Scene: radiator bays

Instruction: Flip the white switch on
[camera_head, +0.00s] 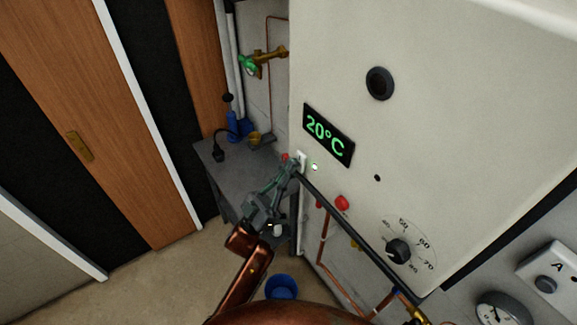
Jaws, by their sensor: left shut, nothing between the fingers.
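The small white switch (302,157) is on the lower left corner of the cream boiler panel (440,120), below the left end of the display (328,135), which reads 20°C in green. My right gripper is not in view.
A temperature dial (398,250) and a red knob (342,202) are to the lower right. A grey bench (232,178) with a blue bottle (232,124) stands behind the gripper. A blue bucket (281,286) is on the floor. A wooden door (95,120) is at left.

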